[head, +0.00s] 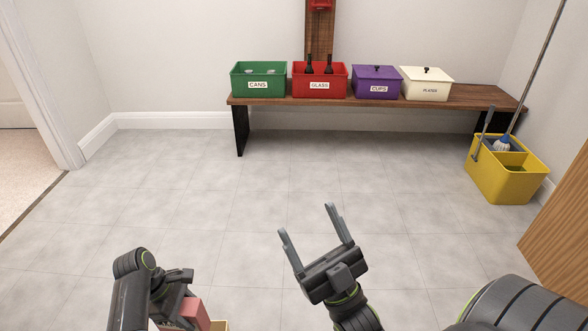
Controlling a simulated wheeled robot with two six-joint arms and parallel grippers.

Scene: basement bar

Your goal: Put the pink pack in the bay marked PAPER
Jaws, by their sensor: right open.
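A pink block-like thing (196,313), likely the pink pack, shows at the bottom left, partly hidden by my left arm and cut by the frame edge. My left gripper (179,280) is right by it, seen from above; its fingers are hidden, so I cannot tell whether it holds it. My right gripper (308,223) is open and empty above the floor, fingers pointing away toward the bench. I see no label that clearly reads PAPER.
A wooden bench (470,97) at the back wall holds a green CANS bin (258,92), a red GLASS bin (320,94) with bottles, a lidded purple CUPS bin (377,94) and a lidded white bin (427,97). A yellow mop bucket (503,184) stands right. The middle floor is clear.

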